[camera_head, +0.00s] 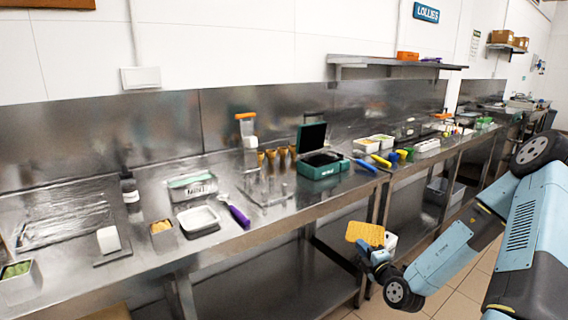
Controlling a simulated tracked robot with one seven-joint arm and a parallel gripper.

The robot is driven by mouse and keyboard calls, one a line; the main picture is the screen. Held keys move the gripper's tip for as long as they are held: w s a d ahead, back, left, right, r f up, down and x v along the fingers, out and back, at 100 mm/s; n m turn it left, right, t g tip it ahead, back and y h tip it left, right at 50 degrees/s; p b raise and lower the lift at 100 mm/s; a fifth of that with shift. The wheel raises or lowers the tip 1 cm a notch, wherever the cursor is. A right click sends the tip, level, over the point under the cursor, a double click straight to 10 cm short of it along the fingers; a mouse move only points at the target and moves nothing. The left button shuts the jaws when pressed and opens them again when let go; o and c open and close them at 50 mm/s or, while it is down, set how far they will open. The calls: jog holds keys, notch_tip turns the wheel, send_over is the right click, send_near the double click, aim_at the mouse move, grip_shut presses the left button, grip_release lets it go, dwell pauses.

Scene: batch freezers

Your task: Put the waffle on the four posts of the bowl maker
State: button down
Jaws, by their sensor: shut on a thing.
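The waffle (364,233) is a flat yellow-orange slab with a grid pattern. My gripper (375,252) is shut on it and holds it in front of the counter's edge, over the floor side. The finger contact is too small to see clearly. The bowl maker (265,193) seems to be the metal plate with thin upright posts on the counter, left of the green waffle iron (322,166). Nothing visibly lies on its posts. The waffle is right of and nearer than the bowl maker, well apart from it.
A purple-handled scoop (238,215) and a white tray (198,219) lie left of the bowl maker. Several cones (283,157) stand behind it. The waffle iron is open, lid up. Blue (365,165) and yellow (381,161) handles stick out near the counter's front edge.

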notch_tip(320, 180, down, 11)
jog(key=a+m+h, duration=0.2)
jog(key=m+h, duration=0.1)
jog(key=h, duration=0.2)
jog(key=shift+w+f+t, duration=0.15)
jog(key=shift+w+t, duration=0.05)
jog(key=shift+t, duration=0.1)
